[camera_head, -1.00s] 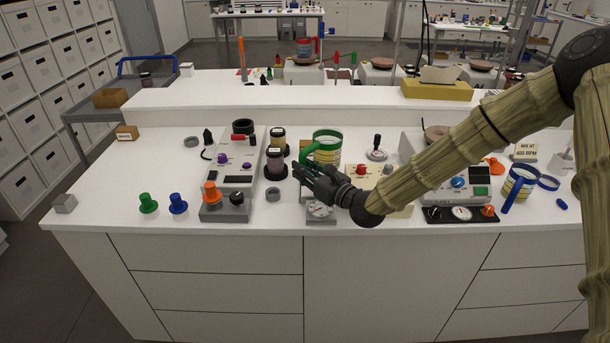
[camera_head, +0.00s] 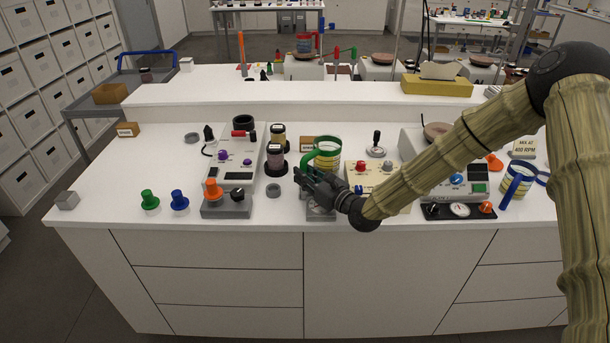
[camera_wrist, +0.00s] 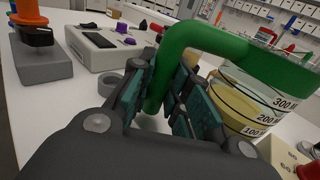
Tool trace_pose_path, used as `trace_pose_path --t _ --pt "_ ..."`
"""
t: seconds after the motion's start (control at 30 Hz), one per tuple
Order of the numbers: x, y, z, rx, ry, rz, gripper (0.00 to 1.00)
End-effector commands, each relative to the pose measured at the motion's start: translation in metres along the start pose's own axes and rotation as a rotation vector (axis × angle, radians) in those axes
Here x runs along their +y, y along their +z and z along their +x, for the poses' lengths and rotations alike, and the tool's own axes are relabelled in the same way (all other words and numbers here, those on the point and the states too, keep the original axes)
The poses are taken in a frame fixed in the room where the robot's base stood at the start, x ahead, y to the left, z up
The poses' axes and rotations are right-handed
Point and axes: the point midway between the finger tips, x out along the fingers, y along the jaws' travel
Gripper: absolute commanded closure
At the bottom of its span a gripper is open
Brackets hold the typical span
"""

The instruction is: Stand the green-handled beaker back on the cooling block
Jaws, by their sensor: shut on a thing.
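The green-handled beaker (camera_head: 330,161) is at the middle of the counter in the head view. My gripper (camera_head: 313,180) is shut on this handle, in front and to the left of the beaker's body. I cannot tell whether the beaker's base touches anything. I cannot tell for sure which block is the cooling block.
A cream box with red knob (camera_head: 360,168) stands right of the beaker. Two dark-capped jars (camera_head: 276,158) and a device with purple knobs (camera_head: 235,165) stand left. A blue-handled beaker (camera_head: 515,182) is at the right.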

Motion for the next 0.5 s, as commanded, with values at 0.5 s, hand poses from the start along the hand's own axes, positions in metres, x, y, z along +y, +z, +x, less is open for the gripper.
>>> trace_pose_path --t 0.5 --pt "-0.0001 -0.0094 -0.0001 0.001 0.000 0.000 0.77"
